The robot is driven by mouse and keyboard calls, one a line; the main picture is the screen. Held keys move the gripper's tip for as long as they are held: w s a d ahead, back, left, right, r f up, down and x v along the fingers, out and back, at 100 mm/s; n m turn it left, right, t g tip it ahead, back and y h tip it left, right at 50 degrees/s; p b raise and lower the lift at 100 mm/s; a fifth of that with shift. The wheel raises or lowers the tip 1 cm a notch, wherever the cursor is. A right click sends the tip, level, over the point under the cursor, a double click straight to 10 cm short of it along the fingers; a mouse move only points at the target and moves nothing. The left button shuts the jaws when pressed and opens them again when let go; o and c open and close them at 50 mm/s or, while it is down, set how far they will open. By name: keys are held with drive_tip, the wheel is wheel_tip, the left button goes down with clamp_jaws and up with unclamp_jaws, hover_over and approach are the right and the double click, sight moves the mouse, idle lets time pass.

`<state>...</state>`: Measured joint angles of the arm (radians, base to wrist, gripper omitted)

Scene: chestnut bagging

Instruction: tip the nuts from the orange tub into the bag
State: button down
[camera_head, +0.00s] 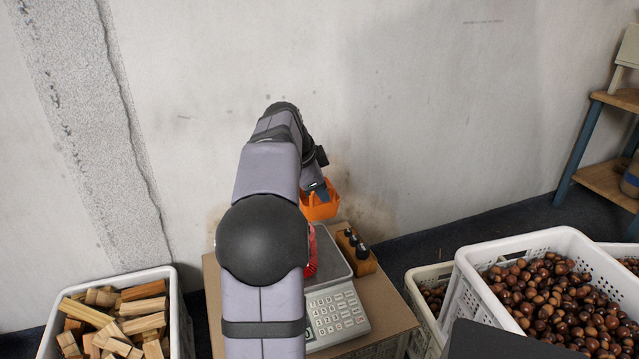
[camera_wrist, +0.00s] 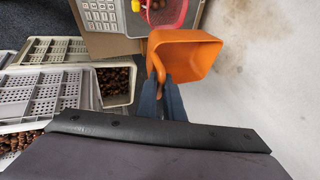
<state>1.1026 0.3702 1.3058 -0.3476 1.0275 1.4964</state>
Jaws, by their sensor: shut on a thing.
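The orange tub (camera_head: 319,207) hangs in the air beyond the scale, near the wall. My gripper (camera_wrist: 160,80) is shut on the near side of the tub, which also shows in the wrist view (camera_wrist: 205,56). In the wrist view I see into the tub, and no nuts show in the visible part. The bag (camera_head: 311,254) is red and stands on the scale's plate, mostly hidden behind my arm in the head view. The tub is beside the bag.
The scale (camera_head: 337,315) sits on a brown table (camera_head: 388,318) beside a wooden block with dark weights (camera_head: 356,252). A white crate of chestnuts (camera_head: 478,283) and a smaller crate (camera_head: 424,325) stand right. A crate of wood pieces (camera_head: 176,318) stands left. The wall (camera_head: 430,110) is close behind.

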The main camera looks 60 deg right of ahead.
drive_tip(key=shift+r, duration=0.15)
wheel_tip(320, 180, up, 3)
drive_tip(key=p, duration=0.3)
idle(0.4)
